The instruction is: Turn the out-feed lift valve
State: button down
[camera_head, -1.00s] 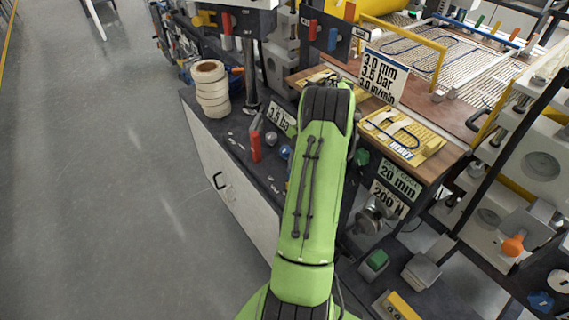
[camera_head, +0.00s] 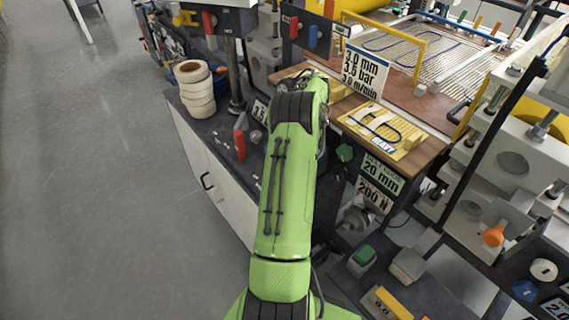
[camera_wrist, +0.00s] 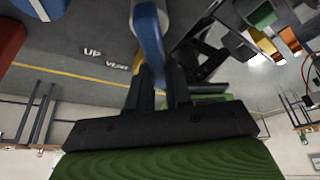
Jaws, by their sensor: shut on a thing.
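A blue lever (camera_wrist: 149,35) runs down between the two fingers of my gripper (camera_wrist: 160,82) in the wrist view. The fingers are shut on it. Labels reading UP (camera_wrist: 92,51) and VENT (camera_wrist: 117,65) lie on the grey surface to its left. In the head view, my green arm reaches up toward the back of the bench and hides the jaws. A dark panel (camera_head: 328,42) with a red handle (camera_head: 293,27) and a blue handle (camera_head: 314,37) stands just beyond the arm's end. I cannot tell whether this blue handle is the held one.
In the wrist view, a red part (camera_wrist: 10,28) is at the left edge. In the head view, tape rolls (camera_head: 195,88) stand left of the arm, and a sign (camera_head: 364,72) and yellow pad (camera_head: 383,130) are to the right. The floor (camera_head: 90,170) at left is clear.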

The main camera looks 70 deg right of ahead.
jog(key=shift+r, duration=0.1)
jog(key=c, duration=1)
grip_release()
jog(key=shift+c, duration=0.2)
jog(key=p+v, duration=1)
jog(key=v, duration=0.5)
jog(key=shift+r, duration=0.3)
jog(key=shift+d, duration=0.15)
